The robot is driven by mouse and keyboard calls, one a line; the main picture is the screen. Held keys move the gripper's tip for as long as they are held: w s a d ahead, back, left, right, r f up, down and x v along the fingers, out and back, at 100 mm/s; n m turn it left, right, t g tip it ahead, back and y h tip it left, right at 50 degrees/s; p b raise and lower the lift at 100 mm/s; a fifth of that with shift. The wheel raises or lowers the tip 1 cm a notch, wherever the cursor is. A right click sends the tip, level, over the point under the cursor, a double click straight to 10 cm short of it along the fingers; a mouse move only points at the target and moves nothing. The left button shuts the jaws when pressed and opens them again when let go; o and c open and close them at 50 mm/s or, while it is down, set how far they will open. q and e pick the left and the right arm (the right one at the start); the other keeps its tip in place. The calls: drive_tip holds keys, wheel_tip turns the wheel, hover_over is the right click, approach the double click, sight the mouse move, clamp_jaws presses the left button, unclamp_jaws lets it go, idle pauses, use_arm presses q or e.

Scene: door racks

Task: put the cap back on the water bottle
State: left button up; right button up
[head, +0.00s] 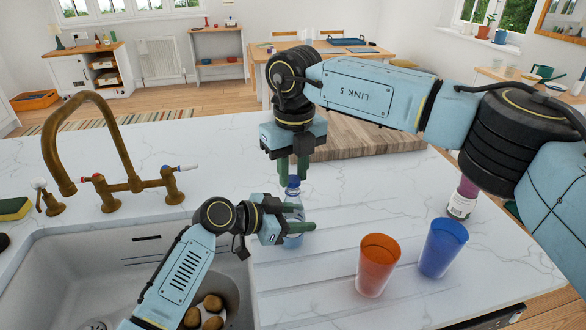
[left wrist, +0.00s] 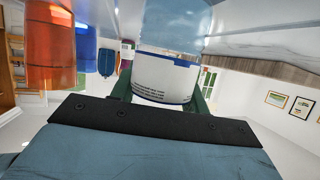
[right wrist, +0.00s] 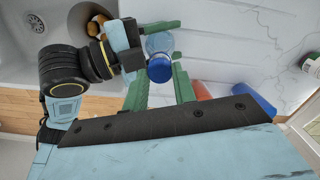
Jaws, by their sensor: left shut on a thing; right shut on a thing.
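The water bottle (head: 292,222) is clear with a blue tint and stands upright at the counter's sink side. My left gripper (head: 295,228) is shut around its body from the left; the bottle's white and blue label (left wrist: 165,80) fills the middle of the left wrist view. The blue cap (head: 293,181) is at the top of the bottle, directly above the neck. My right gripper (head: 293,170) points down and is shut on the cap, which also shows between its fingers in the right wrist view (right wrist: 160,69). Whether the cap is seated on the neck I cannot tell.
An orange cup (head: 377,265) and a blue cup (head: 442,248) stand right of the bottle. A purple labelled bottle (head: 462,199) is behind them. The sink (head: 70,262) with several brown round things and the brass tap (head: 125,185) lie left. A wooden board (head: 365,144) is behind.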

drive_tip(key=shift+f, duration=0.55)
drive_tip(key=m, duration=0.7)
drive_tip(key=shift+m, duration=0.4)
drive_tip(key=m, duration=2.1)
drive_tip(key=o, duration=0.9)
